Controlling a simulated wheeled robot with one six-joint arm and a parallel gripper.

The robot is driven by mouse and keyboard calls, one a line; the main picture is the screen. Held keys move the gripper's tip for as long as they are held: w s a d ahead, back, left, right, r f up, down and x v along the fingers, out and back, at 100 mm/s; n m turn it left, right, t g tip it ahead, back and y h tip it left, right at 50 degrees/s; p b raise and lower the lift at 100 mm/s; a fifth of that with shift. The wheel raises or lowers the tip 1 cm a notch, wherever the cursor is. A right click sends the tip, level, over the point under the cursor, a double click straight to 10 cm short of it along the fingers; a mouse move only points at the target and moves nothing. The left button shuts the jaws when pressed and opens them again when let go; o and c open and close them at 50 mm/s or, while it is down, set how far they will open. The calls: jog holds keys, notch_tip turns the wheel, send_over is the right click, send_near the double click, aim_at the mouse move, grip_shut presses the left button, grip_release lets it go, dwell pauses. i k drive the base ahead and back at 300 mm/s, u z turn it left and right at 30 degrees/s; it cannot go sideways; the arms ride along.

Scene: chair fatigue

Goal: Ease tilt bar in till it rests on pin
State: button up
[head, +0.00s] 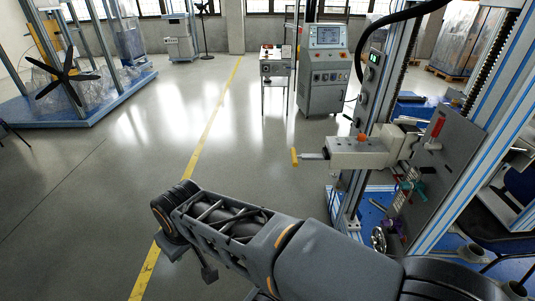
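A light grey block (358,152) juts out to the left from the upright test rig at the right. A short bar with a yellow end (296,157) sticks out of its left side. It looks like the tilt bar, but I cannot be sure. An orange-red knob (362,137) sits on top of the block. I cannot make out the pin. My arm reaches across the bottom of the head view, with its bent joint at the left, apart from the bar. My gripper cannot be made out.
The rig's grey plate (428,165) and blue-edged frame stand at the right, above a blue base (376,200) holding small parts. A control cabinet (324,70) stands behind. A yellow floor line (205,135) crosses open floor. Another blue-based rig (85,113) stands far left.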

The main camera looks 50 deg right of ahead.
aim_at(325, 156)
jog(key=i, duration=0.75)
jog(key=z, duration=0.75)
jog(key=i, duration=0.3)
jog(key=z, duration=0.4)
